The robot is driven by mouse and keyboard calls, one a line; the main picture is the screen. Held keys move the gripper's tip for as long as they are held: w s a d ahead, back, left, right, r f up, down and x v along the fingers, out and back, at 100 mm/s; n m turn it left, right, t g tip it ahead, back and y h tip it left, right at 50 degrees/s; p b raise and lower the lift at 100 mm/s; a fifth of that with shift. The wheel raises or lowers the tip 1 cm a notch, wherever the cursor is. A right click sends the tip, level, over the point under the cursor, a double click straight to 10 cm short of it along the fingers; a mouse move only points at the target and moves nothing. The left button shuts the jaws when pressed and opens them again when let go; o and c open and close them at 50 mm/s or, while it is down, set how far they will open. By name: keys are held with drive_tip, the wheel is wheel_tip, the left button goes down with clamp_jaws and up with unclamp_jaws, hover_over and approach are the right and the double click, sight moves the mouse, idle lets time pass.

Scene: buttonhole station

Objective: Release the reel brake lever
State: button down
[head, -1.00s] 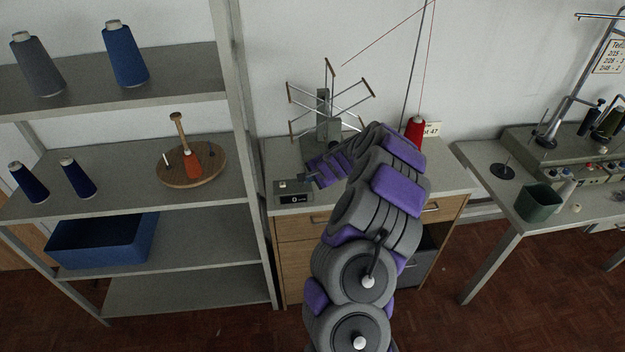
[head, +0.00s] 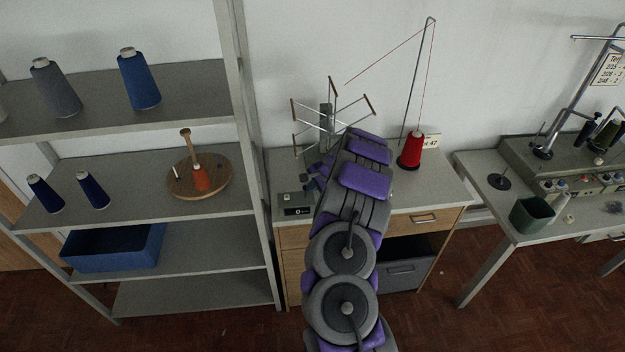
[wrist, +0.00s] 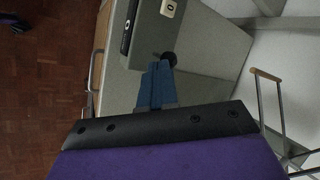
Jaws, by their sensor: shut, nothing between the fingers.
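The reel (head: 328,118), a stand with several thin spokes tipped in wood, stands on the cabinet top behind my arm. One wood-tipped spoke of it shows at the right of the wrist view (wrist: 268,76). My gripper (wrist: 162,66) is shut and empty, its blue fingers together. In the head view my gripper (head: 314,184) is mostly hidden by my arm, as is the foot of the reel.
A small counter box (head: 297,205) sits at the cabinet top's left front. A red cone of thread (head: 411,150) stands to the right, its thread running over a tall rod (head: 417,80). A shelf (head: 150,235) is at left; a table (head: 480,185) at right.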

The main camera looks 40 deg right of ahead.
drive_tip(key=shift+w+d+r+m+g+y+p, duration=0.2)
drive_tip(key=shift+w+g+p, duration=0.25)
drive_tip(key=shift+p, duration=0.55)
drive_tip(key=shift+w+d+r+m+g+y+p, duration=0.1)
drive_tip(key=shift+w+d+g+y+p, duration=0.3)
drive_tip(key=shift+p, duration=0.55)
drive_tip(key=shift+w+d+f+g, duration=0.1)
drive_tip(key=shift+w+g, duration=0.15)
drive_tip(key=shift+g, duration=0.1)
drive_tip(key=shift+w+d, duration=0.2)
drive_tip(key=shift+w, duration=0.1)
drive_tip(key=shift+r, duration=0.25)
drive_tip(key=shift+a+r+p, duration=0.1)
drive_tip(key=shift+r+p, duration=0.2)
drive_tip(key=shift+r, duration=0.35)
drive_tip(key=d+v, duration=0.1)
drive_tip(key=v, duration=1.2)
drive_tip(key=shift+d+f, duration=0.15)
drive_tip(key=shift+d, duration=0.1)
